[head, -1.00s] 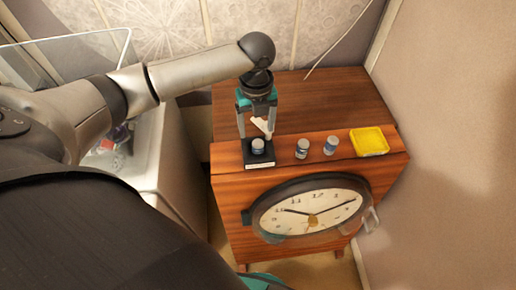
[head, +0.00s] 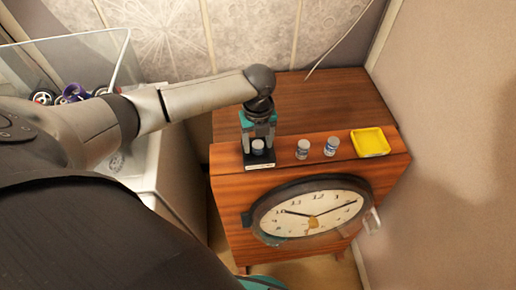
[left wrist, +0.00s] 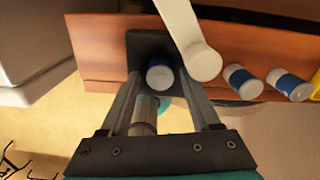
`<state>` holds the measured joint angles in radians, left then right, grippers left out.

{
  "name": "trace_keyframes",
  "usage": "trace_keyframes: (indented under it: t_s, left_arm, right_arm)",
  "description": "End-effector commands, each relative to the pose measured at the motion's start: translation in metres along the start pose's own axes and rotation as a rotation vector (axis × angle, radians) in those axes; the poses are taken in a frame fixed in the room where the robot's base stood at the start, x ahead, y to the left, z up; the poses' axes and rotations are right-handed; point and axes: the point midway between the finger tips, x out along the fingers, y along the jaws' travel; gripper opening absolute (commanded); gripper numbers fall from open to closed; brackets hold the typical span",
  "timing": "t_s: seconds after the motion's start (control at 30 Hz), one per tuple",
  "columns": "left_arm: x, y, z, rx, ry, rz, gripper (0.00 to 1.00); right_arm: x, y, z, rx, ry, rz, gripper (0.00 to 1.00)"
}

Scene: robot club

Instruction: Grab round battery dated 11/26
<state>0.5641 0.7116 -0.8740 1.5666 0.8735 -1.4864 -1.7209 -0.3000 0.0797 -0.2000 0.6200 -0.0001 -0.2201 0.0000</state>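A round blue-and-white battery (head: 258,146) stands upright on a small black stand (head: 260,165) with a white label at the cabinet's front left. Two similar batteries, one (head: 303,149) and another (head: 331,146), stand to its right. No date on them is readable. My left gripper (head: 258,140) points down over the stand with its fingers on either side of the first battery. In the left wrist view the fingers (left wrist: 160,82) are apart, and the battery (left wrist: 160,75) shows between them with gaps at both sides. My right gripper is not in view.
A yellow tray (head: 370,142) lies right of the batteries on the wooden cabinet (head: 340,97). A clock (head: 312,209) is on the cabinet's front. A white rod (left wrist: 188,40) reaches close by the battery in the wrist view. A clear-walled bin (head: 135,70) stands at left.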

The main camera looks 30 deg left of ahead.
Motion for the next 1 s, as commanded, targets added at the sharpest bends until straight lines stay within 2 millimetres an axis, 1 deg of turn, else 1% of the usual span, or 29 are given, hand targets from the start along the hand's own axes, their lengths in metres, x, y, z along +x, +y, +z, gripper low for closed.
trace_keyframes:
  t_s: [0.03, 0.07, 0.53, 1.0]
  left_arm:
    - [-0.0003, 0.0, 0.0002, 0.0, 0.0, 0.0, 0.56]
    - [-0.0003, 0.0, 0.0003, 0.0, 0.0, 0.0, 0.53]
    - [-0.0005, 0.0001, 0.0005, -0.001, -0.001, 0.0, 0.0]
    - [-0.002, -0.0002, 0.0008, -0.001, -0.001, -0.001, 0.0]
  right_arm:
    - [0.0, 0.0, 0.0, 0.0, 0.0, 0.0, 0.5]
    - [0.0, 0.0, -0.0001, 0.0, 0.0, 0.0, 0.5]
    - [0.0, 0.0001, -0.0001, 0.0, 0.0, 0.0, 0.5]
    - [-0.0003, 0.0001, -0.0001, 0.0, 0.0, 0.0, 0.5]
